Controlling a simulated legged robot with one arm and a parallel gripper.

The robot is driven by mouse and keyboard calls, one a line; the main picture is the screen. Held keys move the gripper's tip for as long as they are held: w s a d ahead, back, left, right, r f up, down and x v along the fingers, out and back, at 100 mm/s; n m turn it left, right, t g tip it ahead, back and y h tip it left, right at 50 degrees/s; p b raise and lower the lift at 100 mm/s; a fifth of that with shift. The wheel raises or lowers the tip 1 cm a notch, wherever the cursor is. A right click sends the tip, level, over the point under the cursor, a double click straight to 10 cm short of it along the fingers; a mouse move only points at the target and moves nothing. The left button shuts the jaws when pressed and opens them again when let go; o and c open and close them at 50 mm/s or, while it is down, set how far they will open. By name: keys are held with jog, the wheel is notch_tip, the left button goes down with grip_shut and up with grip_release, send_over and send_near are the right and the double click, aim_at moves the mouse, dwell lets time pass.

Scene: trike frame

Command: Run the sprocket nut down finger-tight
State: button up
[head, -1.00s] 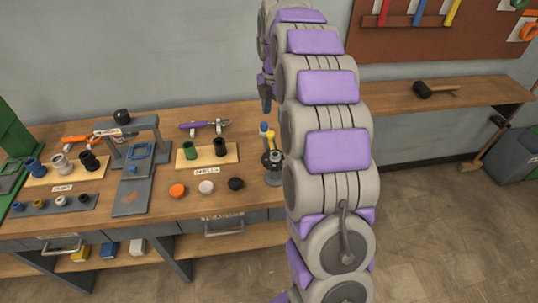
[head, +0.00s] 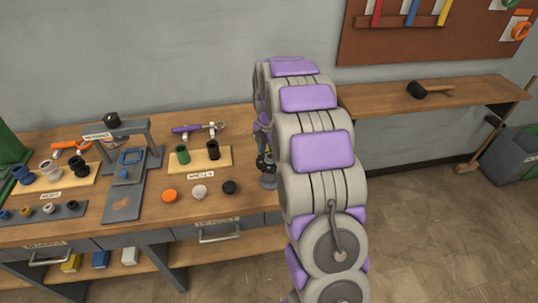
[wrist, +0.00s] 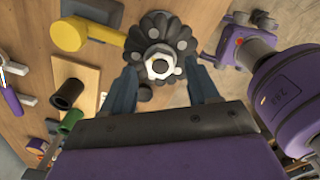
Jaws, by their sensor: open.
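In the wrist view a silver hex nut (wrist: 159,67) sits at the middle of a dark, lobed sprocket (wrist: 160,27). My gripper (wrist: 160,75) is open, with one finger on each side of the nut and visible gaps between. I cannot tell how deep the fingertips reach relative to the nut. In the head view the dark sprocket stand (head: 267,172) is at the bench's right part, largely covered by my arm. The gripper and the nut are hidden there.
A yellow-handled part (wrist: 78,35) lies beside the sprocket in the wrist view. A board with green and black sockets (head: 200,160) stands left of the stand. Orange, white and black caps (head: 199,192) lie in front of it. A mallet (head: 428,90) rests on the right shelf.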

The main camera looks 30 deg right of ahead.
jog(key=shift+f, duration=0.55)
jog(key=c, duration=1.1)
